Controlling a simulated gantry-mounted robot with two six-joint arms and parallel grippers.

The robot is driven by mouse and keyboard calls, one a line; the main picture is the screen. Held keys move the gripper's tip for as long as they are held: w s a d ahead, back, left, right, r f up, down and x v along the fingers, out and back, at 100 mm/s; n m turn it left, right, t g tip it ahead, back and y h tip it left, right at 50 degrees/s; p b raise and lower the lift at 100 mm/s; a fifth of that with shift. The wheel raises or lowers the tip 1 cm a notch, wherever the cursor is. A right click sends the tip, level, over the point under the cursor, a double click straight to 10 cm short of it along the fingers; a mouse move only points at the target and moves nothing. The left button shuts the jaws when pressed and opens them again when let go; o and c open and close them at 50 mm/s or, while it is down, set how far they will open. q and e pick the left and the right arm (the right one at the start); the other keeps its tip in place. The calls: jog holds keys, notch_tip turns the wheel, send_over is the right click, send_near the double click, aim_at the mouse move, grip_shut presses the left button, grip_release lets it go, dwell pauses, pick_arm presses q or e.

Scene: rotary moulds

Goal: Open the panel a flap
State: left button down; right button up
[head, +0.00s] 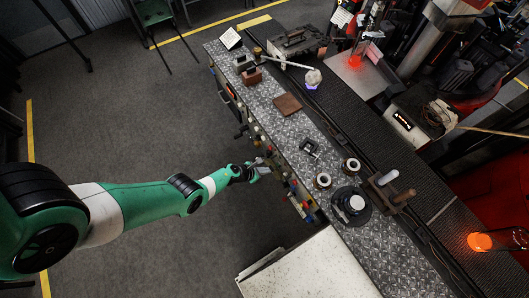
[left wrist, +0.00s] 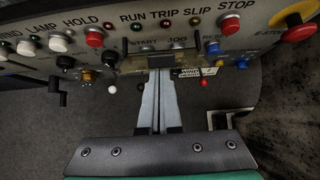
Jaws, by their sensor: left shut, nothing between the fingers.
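The control panel (head: 285,182) runs along the near side of the metal bench in the head view. In the left wrist view, the panel (left wrist: 85,19) fills the top, with labelled lamps, knobs and buttons. A framed, see-through flap (left wrist: 134,46) lies over the START and JOG area and looks closed. My left gripper (head: 262,168) reaches the panel from the left. In the left wrist view, the left gripper (left wrist: 161,72) is shut and empty, its tips at the flap's lower edge; I cannot tell whether they touch. My right gripper is not in view.
A red STOP button (left wrist: 229,25) and a yellow-ringed emergency stop (left wrist: 293,20) are right of the flap. A black crank knob (left wrist: 57,90) sticks out at left. A pale table (head: 310,270) stands below the arm; the floor at left is clear.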

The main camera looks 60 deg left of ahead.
pick_arm(q)
jog(key=shift+w+r, duration=0.55)
jog(key=shift+p, duration=0.35)
jog(key=shift+r+p, duration=0.75)
jog(key=shift+r, duration=0.1)
jog(key=shift+s+f, duration=0.1)
